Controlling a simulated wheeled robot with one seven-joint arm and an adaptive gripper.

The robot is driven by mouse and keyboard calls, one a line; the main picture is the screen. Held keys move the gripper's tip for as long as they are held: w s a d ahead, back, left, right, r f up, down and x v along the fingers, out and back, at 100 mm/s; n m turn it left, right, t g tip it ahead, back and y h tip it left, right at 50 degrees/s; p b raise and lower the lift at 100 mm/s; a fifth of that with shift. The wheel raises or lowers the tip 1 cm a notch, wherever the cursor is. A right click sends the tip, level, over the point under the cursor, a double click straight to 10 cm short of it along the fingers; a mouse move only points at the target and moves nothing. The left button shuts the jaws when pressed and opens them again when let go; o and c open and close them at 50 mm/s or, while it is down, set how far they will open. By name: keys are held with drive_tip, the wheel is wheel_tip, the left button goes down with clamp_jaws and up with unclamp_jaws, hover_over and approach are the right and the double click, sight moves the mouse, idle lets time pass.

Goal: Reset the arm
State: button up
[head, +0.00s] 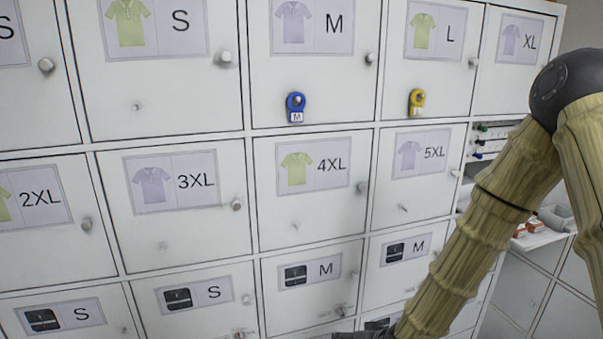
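My arm (480,220) enters at the right edge of the head view, bends at a dark joint and reaches down to the bottom of the picture. My gripper is not clearly visible; only a dark part shows at the bottom edge where the arm ends, so its fingers and anything in them are hidden. The arm passes in front of the lower right lockers.
A white locker wall (190,85) with shirt and size labels fills the view, its doors shut. A blue tag (296,107) hangs on the M door and a yellow tag (417,103) on the L door. A shelf (540,240) with small items stands at right.

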drive_tip(key=s+d+f+g+h, duration=0.1)
drive_tip(key=s+d+f+g, duration=0.1)
drive_tip(key=s+f, duration=0.65)
drive_tip(key=s+d+f+g+h, duration=0.1)
drive_tip(key=s+d+f+g, duration=0.15)
drive_tip(key=s+f, duration=0.55)
drive_tip(key=s+d+f+g+h, duration=0.1)
drive_tip(key=s+d+f, duration=0.1)
drive_tip(key=s+f, duration=0.3)
drive_tip(key=s+d+f+g+h+b, duration=0.1)
drive_tip(key=s+f, duration=0.4)
drive_tip(key=s, duration=0.8)
drive_tip(key=shift+d+m+g+b, duration=0.3)
drive_tip(key=shift+d+m+g, duration=0.15)
drive_tip(key=shift+d, duration=0.8)
drive_tip(key=shift+w+r, duration=0.1)
